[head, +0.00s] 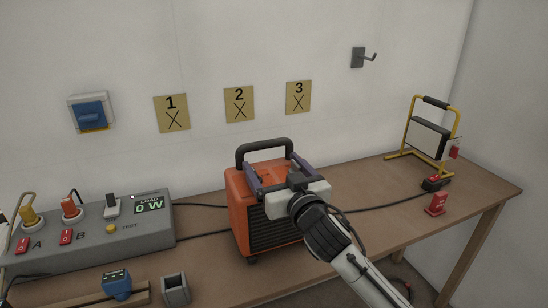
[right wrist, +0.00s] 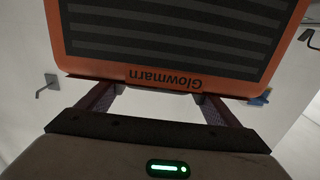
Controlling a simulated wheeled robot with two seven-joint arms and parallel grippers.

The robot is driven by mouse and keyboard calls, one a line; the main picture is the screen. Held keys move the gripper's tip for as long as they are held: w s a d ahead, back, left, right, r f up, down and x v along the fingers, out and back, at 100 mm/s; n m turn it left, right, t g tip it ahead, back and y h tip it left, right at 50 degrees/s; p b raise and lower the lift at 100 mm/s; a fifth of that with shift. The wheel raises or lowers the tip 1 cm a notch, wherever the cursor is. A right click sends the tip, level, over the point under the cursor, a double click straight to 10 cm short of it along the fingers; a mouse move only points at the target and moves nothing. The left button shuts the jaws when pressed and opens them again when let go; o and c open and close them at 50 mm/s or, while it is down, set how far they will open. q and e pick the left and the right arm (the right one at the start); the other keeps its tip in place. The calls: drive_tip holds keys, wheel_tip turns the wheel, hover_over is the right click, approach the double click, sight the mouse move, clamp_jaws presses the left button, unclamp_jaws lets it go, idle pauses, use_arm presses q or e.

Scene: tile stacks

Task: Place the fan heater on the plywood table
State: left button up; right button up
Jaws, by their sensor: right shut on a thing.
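The fan heater (head: 239,208) is an orange box with a dark front grille and a black top handle. It is upright over the middle of the plywood table (head: 385,235). I cannot tell whether its feet touch the table top. My right gripper (head: 273,170) is shut on the heater near its top, one purple finger on each side. In the right wrist view the heater (right wrist: 170,73) fills the top between the fingers, its "Glowmarn" label upside down. My gripper and arm hide part of its front.
A grey power box (head: 150,232) with plugs and a "0 W" display stands at left. A yellow-framed work lamp (head: 428,138) and a red switch (head: 436,204) are at right. A grey holder (head: 175,289) is at front left. Cables cross the table. The table's right part is mostly clear.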

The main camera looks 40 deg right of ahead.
drive_tip(key=o, duration=1.8)
drive_tip(key=shift+f, duration=0.4)
drive_tip(key=shift+o, duration=1)
drive_tip(key=b+v, duration=0.1)
drive_tip(key=v, duration=1.1)
drive_tip(key=shift+b, duration=0.3)
